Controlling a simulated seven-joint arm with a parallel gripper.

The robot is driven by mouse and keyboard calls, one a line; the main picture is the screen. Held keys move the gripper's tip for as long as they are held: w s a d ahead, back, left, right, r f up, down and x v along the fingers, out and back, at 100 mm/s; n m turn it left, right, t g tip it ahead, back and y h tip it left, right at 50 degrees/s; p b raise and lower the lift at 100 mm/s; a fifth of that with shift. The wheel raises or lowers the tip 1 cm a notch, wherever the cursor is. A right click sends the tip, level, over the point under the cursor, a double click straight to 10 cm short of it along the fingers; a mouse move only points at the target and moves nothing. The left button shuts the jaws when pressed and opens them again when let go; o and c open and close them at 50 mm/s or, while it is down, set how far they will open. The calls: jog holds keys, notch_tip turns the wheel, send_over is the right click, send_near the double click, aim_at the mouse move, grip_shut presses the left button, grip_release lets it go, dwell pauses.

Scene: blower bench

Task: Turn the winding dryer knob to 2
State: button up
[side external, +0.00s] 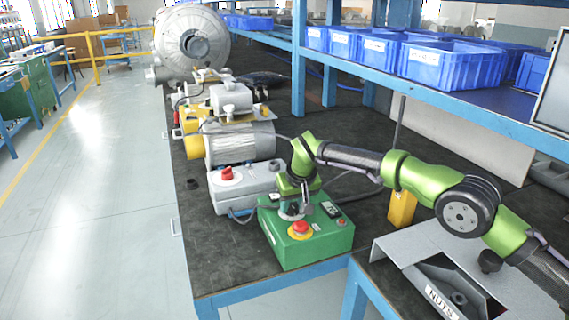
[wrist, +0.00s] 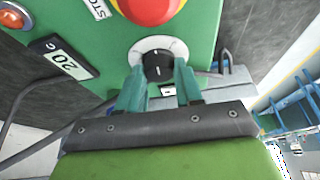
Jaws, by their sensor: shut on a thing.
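The green dryer box (side external: 285,255) stands at the front end of the bench. Its knob (wrist: 157,64) is black with white marks, on a pale round dial (wrist: 143,46). My gripper (side external: 294,212) reaches down to the box's top, behind the red button. In the wrist view my gripper (wrist: 160,72) has one finger on each side of the knob and is shut on it. In the side view the gripper hides the knob. Most dial markings are hidden or too small to read, so I cannot tell the setting.
A red mushroom button (side external: 301,229) sits close to the knob. A grey box with a red knob (side external: 227,173) and a motor (side external: 240,143) stand beyond. A grey NUTS bin (side external: 415,258) is at right.

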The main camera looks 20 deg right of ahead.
jog(key=n+y, duration=0.2)
jog(key=n, duration=0.2)
jog(key=shift+d+n, duration=0.15)
jog(key=shift+n, duration=0.25)
jog(key=shift+w+n+g+y, duration=0.1)
jog(key=shift+n+g+y, duration=0.25)
jog(key=shift+n, duration=0.75)
jog(key=shift+n+g+y, duration=0.25)
jog(key=shift+n+y, duration=0.1)
jog(key=shift+n, duration=0.75)
jog(key=o, duration=1)
jog(key=v, duration=1.7)
jog(key=shift+w, duration=0.15)
